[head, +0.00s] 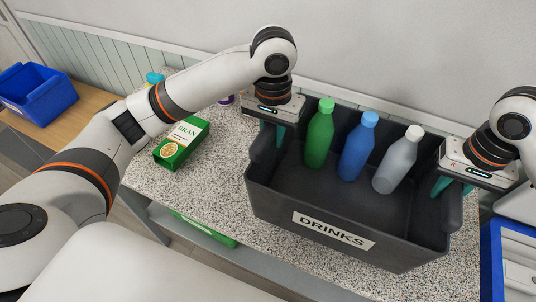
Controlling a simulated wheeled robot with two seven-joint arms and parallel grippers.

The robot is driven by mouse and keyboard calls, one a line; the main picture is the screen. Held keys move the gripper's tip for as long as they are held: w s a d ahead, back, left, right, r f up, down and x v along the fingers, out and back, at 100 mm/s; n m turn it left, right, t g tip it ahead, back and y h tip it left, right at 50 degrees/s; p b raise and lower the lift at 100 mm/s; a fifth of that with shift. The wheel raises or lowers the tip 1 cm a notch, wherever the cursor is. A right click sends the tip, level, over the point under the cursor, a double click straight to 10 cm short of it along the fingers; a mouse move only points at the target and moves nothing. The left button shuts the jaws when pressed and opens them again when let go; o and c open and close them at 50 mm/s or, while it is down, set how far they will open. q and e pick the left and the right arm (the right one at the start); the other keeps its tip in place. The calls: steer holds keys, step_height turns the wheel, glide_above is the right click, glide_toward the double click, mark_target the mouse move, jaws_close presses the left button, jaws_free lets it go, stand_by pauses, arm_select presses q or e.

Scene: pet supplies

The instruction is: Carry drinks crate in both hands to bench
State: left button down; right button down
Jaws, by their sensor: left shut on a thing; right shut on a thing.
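The drinks crate (276,205) is a dark grey open box with a white "DRINKS" label on its front wall. It is over a speckled worktop, and I cannot tell whether it touches it. A green bottle (319,137), a blue bottle (356,150) and a grey bottle with a white cap (396,165) stand inside, leaning in the view. My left gripper (270,135) is shut on the crate's left end wall. My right gripper (440,185) is shut on its right end wall. The fingertips are partly hidden by the crate walls.
A green-and-white BRAN box (182,143) lies on the speckled worktop (215,180) left of the crate. A blue bin (38,95) sits on a wooden surface (88,112) at far left. A blue container (505,262) stands at right. A wall runs close behind.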

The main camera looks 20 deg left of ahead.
mark_target(272, 148)
arm_select(q)
steer(key=shift+f, duration=0.1)
arm_select(e)
steer(key=shift+f, duration=0.1)
stand_by(0.3)
